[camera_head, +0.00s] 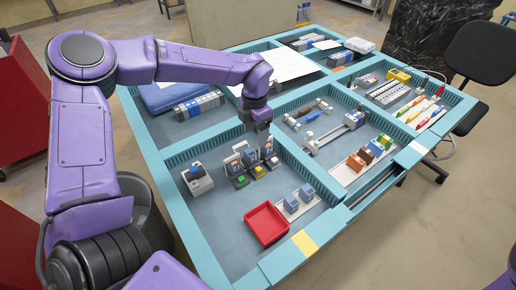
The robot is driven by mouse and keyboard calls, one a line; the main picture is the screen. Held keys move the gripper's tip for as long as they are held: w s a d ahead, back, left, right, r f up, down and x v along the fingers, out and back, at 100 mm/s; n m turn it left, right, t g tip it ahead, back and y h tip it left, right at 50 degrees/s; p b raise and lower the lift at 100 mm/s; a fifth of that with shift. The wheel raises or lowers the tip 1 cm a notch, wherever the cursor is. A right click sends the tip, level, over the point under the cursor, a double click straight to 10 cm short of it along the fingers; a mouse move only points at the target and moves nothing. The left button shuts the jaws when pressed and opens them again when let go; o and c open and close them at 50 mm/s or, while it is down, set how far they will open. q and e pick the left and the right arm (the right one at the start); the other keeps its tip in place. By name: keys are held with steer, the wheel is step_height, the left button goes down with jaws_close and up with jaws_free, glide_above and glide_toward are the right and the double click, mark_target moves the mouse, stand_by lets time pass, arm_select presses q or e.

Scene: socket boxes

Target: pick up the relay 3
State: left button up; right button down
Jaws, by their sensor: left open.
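My left gripper (264,143) points down from above over the near-left compartment. It is open, with its fingers just above or beside a cluster of small blocks (248,156) with blue, orange and grey tops. I cannot tell which small block is relay 3, as no labels are legible. Two grey-blue blocks (291,203) stand on a white strip at the right of the same compartment. Part of the cluster is hidden behind the gripper fingers. My right gripper is not in view.
A red tray (266,224) lies in the near compartment, and a white-grey box (197,180) stands at its left. Teal dividers (302,172) separate the compartments. Orange, brown and green blocks (368,153) stand to the right.

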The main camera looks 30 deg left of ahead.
mark_target(252, 151)
arm_select(q)
steer(key=s+f, duration=0.1)
steer(key=s+f+p, duration=0.1)
steer(key=shift+s+a+f, duration=0.1)
steer(key=shift+s+f, duration=0.05)
steer(key=shift+f, duration=0.2)
steer(key=f, duration=0.2)
steer(key=w+f+p, duration=0.1)
steer(key=f, duration=0.2)
steer(key=shift+a, duration=0.1)
steer(key=shift+f, duration=0.2)
steer(key=shift+s+r, duration=0.15)
steer(key=shift+s, duration=0.15)
steer(key=shift+w, duration=0.1)
steer(key=c, duration=1.2)
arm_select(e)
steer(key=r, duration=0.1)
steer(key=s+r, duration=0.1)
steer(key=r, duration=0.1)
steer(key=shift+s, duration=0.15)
arm_select(q)
steer(key=shift+r, duration=0.1)
